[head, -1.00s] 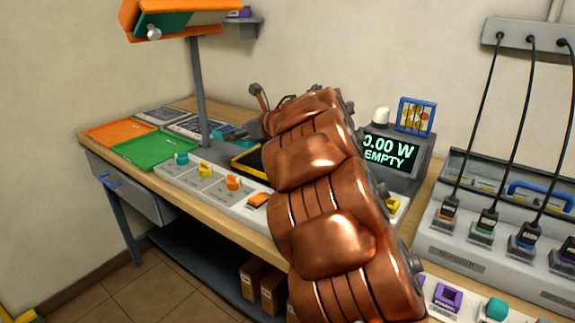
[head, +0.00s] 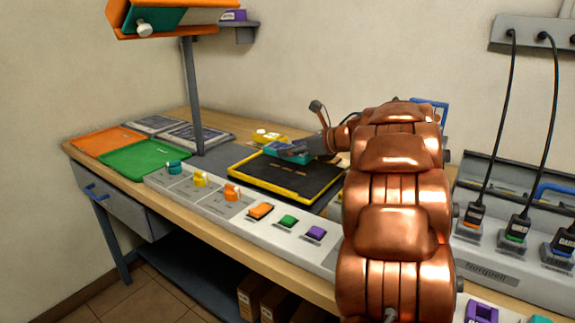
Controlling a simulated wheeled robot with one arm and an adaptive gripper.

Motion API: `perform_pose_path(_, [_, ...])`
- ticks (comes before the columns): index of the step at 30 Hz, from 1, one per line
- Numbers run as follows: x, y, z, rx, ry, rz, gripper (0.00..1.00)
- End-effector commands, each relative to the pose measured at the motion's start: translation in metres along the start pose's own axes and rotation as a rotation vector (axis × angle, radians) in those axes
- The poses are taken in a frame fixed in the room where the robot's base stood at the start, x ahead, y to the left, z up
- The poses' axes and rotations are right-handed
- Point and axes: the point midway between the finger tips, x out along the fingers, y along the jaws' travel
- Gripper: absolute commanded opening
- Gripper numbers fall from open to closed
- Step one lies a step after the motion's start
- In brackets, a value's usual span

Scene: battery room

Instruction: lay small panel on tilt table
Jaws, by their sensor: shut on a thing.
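The tilt table (head: 262,187) is the black, yellow-edged plate on the bench, left of my copper arm. Its right end is partly behind my arm. My gripper (head: 303,152) is over the table's back part. It is shut on a small teal-edged piece (head: 272,151), which I take to be the small panel. The piece is partly covered by the gripper. I cannot tell whether it touches the table surface or is just above it.
A yellow block (head: 268,136) lies just behind the gripper. A green tray (head: 148,157), an orange tray (head: 105,141) and framed panels (head: 195,135) lie at left. A console with knobs and buttons (head: 205,192) runs along the front. A lamp post (head: 194,95) rises behind.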

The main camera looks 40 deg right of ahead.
Motion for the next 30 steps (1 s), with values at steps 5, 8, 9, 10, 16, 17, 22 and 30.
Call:
perform_pose_path(5, [0.01, 0.001, -0.02, 0.004, -0.001, 0.003, 0.25])
perform_pose_path(8, [0.015, 0.002, -0.032, 0.005, 0.0, 0.006, 0.25])
perform_pose_path(9, [0.017, 0.003, -0.035, 0.004, 0.0, 0.006, 0.25])
perform_pose_path(10, [0.017, 0.003, -0.036, 0.003, 0.0, 0.006, 0.25])
perform_pose_path(16, [0.018, 0.003, -0.037, -0.001, 0.0, 0.006, 0.25])
perform_pose_path(17, [0.018, 0.003, -0.037, -0.001, 0.0, 0.006, 0.25])
perform_pose_path(22, [0.019, 0.003, -0.039, -0.001, 0.0, 0.005, 0.25])
perform_pose_path(30, [0.019, 0.003, -0.039, -0.001, 0.0, 0.005, 0.87])
